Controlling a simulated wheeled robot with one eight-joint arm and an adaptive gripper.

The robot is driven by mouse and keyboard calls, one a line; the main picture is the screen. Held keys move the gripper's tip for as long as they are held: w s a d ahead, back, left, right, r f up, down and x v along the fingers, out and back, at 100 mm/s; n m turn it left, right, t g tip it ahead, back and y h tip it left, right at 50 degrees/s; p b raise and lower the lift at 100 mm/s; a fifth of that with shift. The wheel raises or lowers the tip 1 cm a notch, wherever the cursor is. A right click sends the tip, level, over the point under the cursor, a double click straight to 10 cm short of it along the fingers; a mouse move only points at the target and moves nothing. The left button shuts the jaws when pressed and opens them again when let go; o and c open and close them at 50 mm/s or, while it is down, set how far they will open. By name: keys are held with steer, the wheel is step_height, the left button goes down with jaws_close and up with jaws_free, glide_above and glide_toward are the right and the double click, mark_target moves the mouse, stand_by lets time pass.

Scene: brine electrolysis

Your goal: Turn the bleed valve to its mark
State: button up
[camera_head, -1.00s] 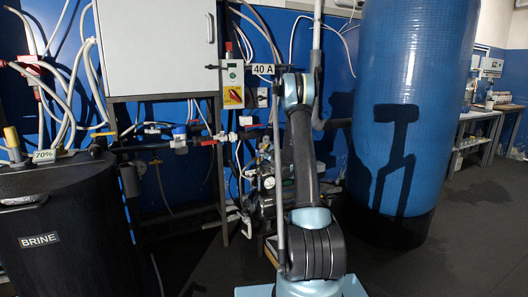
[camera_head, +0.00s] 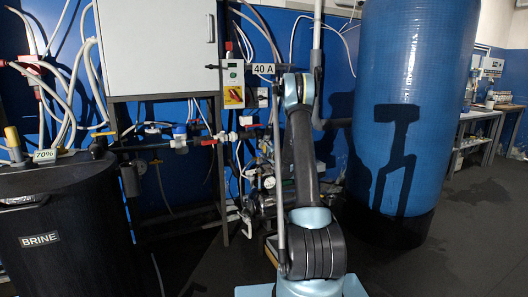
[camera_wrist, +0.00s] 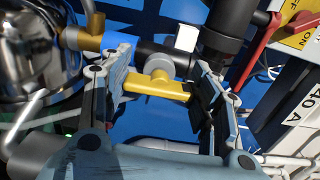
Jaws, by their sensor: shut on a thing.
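The bleed valve's yellow handle (camera_wrist: 150,86) shows in the wrist view as a short bar on a grey round stem (camera_wrist: 159,67). My gripper (camera_wrist: 158,95) is shut on this handle, with one finger at each end of the bar. A blank white tag (camera_wrist: 187,38) stands just behind the valve beside a dark pipe. I cannot make out a mark line. In the head view my arm hides the gripper and the handle.
A brine tank (camera_head: 70,225) stands at left and a large blue vessel (camera_head: 415,90) at right. A grey cabinet (camera_head: 155,45) hangs above pipework. In the wrist view, a steel vessel (camera_wrist: 25,50) is at left, and a red lever (camera_wrist: 258,50) and sign panel (camera_wrist: 300,110) are at right.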

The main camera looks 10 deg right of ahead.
steer(key=shift+a+f, duration=0.1)
steer(key=shift+a, duration=0.05)
steer(key=o, duration=1.1)
steer(key=shift+c, duration=0.2)
steer(key=shift+s, duration=0.1)
steer(key=v, duration=1.1)
steer(key=shift+s+d, duration=0.25)
steer(key=shift+s, duration=0.05)
